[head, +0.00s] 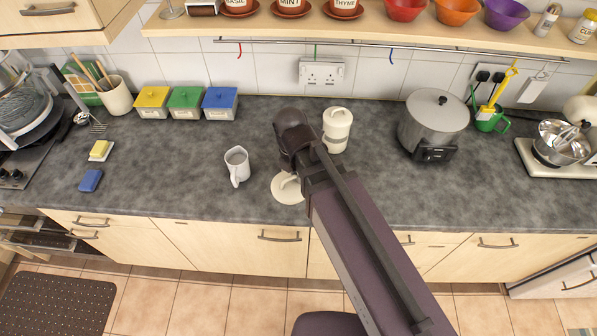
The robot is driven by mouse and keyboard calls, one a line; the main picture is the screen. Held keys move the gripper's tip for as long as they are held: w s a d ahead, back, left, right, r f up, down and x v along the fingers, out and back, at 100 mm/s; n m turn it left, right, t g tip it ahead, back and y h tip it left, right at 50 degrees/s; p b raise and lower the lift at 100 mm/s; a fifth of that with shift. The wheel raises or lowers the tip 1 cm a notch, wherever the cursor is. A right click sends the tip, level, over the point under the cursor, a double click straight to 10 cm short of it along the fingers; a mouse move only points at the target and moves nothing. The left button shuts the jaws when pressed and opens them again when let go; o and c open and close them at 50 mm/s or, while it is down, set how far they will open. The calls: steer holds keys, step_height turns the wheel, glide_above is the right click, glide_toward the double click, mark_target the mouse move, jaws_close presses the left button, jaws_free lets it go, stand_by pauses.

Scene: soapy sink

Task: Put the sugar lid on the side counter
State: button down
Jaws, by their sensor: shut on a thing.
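My arm reaches in from the lower right, and its dark wrist is over the middle of the counter. My gripper's jaws are hidden behind my own arm, so what they hold does not show. A round cream piece (281,194) with a curved handle-like part shows just left of my arm, partly covered by it. I cannot tell whether it is the sugar lid, or whether it rests on the counter (190,200) or is held above it. Three lidded boxes, yellow (152,101), green (186,102) and blue (219,102), stand against the back wall; their labels are too small to read.
A white mug (237,166) stands left of my arm, and a cream canister (337,130) stands right behind it. A large grey cooker (433,120) is farther right. A sponge (91,180) and butter-like block (101,150) lie left. Counter between sponge and mug is clear.

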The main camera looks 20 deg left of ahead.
stand_by(0.7)
steer(key=w+d+f+m+b, duration=0.2)
steer(key=w+d+f+b, duration=0.2)
steer(key=d, duration=0.3)
steer(key=w+d+f+m+b, duration=0.2)
steer(key=w+d+f+b, duration=0.1)
steer(key=d, duration=0.4)
steer(key=w+d+f+m+b, duration=0.2)
steer(key=w+d+f+b, duration=0.2)
steer(key=d+f+b, duration=0.2)
steer(key=shift+w+d+m, duration=0.3)
steer(key=shift+w+d, duration=0.05)
steer(key=shift+d, duration=0.35)
steer(key=shift+w, duration=0.1)
steer(key=w+a, duration=0.1)
steer(key=w, duration=0.3)
steer(key=w+a+f+b, duration=0.1)
steer(key=w, duration=0.9)
steer(key=shift+w+a+f, duration=0.15)
steer(key=shift+a+f, duration=0.1)
steer(key=shift+a, duration=0.15)
steer(key=shift+w+a+b, duration=0.1)
steer(key=shift+w+b, duration=0.2)
steer(key=shift+w, duration=0.25)
step_height(320, 180, down, 4)
steer(key=b, duration=0.3)
steer(key=shift+r, duration=0.15)
